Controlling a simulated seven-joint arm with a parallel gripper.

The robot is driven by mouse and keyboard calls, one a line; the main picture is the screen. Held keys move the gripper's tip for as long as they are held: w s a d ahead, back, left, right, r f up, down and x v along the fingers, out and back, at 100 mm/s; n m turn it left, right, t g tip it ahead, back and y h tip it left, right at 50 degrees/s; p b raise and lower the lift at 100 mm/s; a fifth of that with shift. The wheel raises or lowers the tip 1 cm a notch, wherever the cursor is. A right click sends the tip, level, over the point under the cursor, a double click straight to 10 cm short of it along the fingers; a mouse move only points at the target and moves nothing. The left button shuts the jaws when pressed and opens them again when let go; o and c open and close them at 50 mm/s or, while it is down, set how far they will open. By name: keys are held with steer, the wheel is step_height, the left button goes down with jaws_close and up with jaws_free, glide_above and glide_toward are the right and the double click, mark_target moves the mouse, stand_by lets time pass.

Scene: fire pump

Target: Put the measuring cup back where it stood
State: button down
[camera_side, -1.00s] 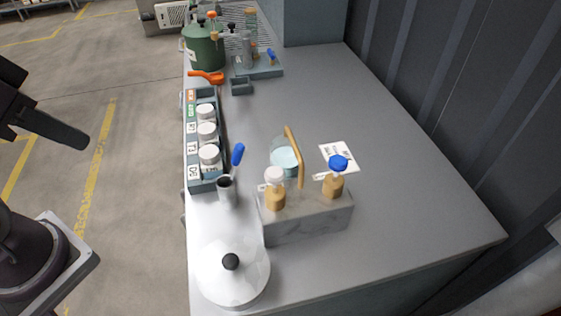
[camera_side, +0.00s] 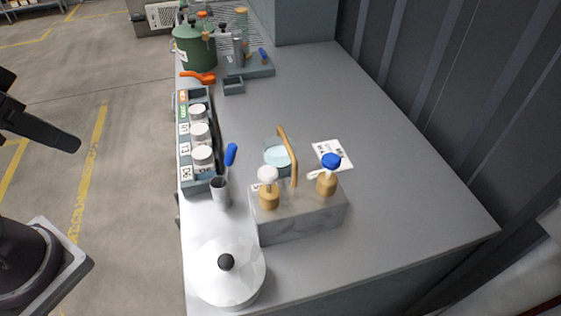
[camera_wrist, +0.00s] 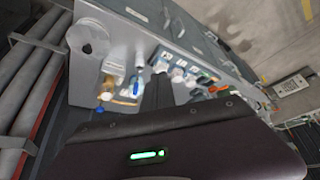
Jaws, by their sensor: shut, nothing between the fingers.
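A clear round cup with pale blue contents (camera_side: 278,157) stands upright in the side view, behind a grey marbled block (camera_side: 297,221). It looks like the measuring cup, but I cannot be sure. A tan upright bar (camera_side: 287,150) partly covers its right side. My gripper (camera_side: 68,142) is at the far left over the floor, well away from the cup and off the worktop. In the wrist view my gripper (camera_wrist: 160,78) is shut and empty, its dark fingers pointing towards the bench. The bench items there are small and blurred.
The grey worktop (camera_side: 400,200) is clear on its right. A white lidded pot (camera_side: 228,280) stands at the near left corner. A rack (camera_side: 186,179) of white-capped jars runs along the left edge. A slim metal cup (camera_side: 219,192) holds a blue-handled tool. A green pot (camera_side: 197,50) stands at the back.

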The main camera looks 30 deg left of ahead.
steer(key=c, duration=2.2)
jaws_free()
